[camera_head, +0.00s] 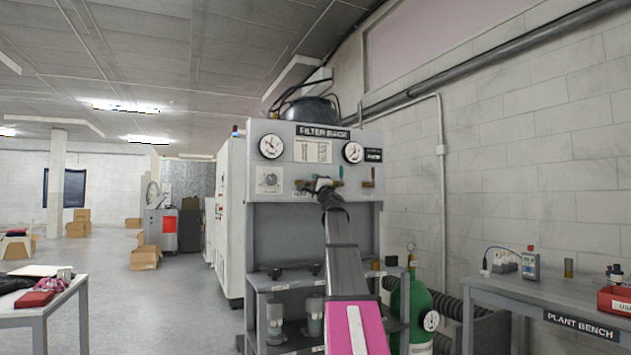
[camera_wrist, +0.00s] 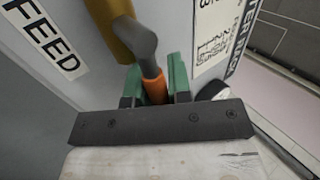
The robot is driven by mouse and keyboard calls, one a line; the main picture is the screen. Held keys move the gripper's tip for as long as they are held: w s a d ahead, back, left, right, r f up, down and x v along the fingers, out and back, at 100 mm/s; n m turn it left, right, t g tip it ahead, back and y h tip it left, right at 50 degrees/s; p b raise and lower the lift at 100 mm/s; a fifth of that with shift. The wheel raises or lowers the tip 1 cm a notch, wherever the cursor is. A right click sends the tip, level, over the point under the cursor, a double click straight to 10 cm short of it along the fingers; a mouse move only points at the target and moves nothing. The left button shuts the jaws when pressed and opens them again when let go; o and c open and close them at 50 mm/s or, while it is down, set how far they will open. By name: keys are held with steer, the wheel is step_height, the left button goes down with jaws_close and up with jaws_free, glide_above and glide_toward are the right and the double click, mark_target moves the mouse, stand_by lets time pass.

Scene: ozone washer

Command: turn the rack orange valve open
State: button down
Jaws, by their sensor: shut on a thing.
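The orange valve (camera_wrist: 153,88) shows in the wrist view as an orange-gripped handle on a grey lever, which runs up to a brass-coloured body on the panel. My gripper (camera_wrist: 154,84) has its green fingers on both sides of the orange grip and is shut on it. In the head view my gripper (camera_head: 322,186) is at the front panel of the filter rack (camera_head: 290,222), below the dial gauges. There my arm and gripper mostly hide the valve. In the wrist view the lever slants up and to the left from the fingers.
A "FEED" label (camera_wrist: 47,38) is left of the valve in the wrist view. Another small valve (camera_head: 368,178) is right of my gripper on the panel. A green gas cylinder (camera_head: 413,310) stands at the rack's right, before the plant bench (camera_head: 560,312). Open floor lies left.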

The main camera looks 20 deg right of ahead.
steer(key=shift+f+m+h, duration=0.15)
steer(key=shift+m+h, duration=0.25)
steer(key=shift+m, duration=0.1)
steer(key=c, duration=1)
jaws_free()
steer(key=shift+c, duration=0.2)
steer(key=v, duration=1)
steer(key=shift+s+f, duration=0.2)
steer(key=shift+s, duration=0.15)
